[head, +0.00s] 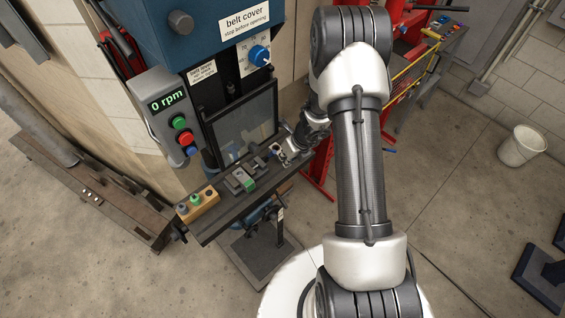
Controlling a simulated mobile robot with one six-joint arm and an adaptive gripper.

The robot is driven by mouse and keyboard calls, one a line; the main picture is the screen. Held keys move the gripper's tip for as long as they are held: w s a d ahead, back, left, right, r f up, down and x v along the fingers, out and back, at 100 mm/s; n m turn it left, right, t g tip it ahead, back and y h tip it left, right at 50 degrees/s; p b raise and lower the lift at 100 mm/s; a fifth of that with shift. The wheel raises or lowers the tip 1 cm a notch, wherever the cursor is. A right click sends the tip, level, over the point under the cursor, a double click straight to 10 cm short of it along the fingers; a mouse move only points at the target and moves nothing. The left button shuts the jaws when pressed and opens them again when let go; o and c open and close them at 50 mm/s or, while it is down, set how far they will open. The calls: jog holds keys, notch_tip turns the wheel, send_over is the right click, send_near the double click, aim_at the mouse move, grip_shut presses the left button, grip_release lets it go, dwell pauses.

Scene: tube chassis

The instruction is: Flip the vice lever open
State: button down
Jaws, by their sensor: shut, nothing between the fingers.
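The small grey vice (234,183) sits on the dark drill press table, with a green piece (249,185) at its near side. My gripper (281,152) is low over the right end of the table, to the right of the vice. It is shut and holds nothing. The vice lever is too small to make out clearly, so I cannot tell its position or whether my gripper touches it.
A wooden block (197,206) with coloured pieces stands at the table's left end. A clear guard (243,128) stands behind the vice. The control box (169,112) reads 0 rpm. A red frame (322,165) is behind my arm; a white bucket (522,146) is far right.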

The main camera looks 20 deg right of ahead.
jog(key=v, duration=0.3)
jog(key=shift+w+a+r+p, duration=0.1)
jog(key=shift+r+p, duration=0.15)
jog(key=shift+p, duration=0.15)
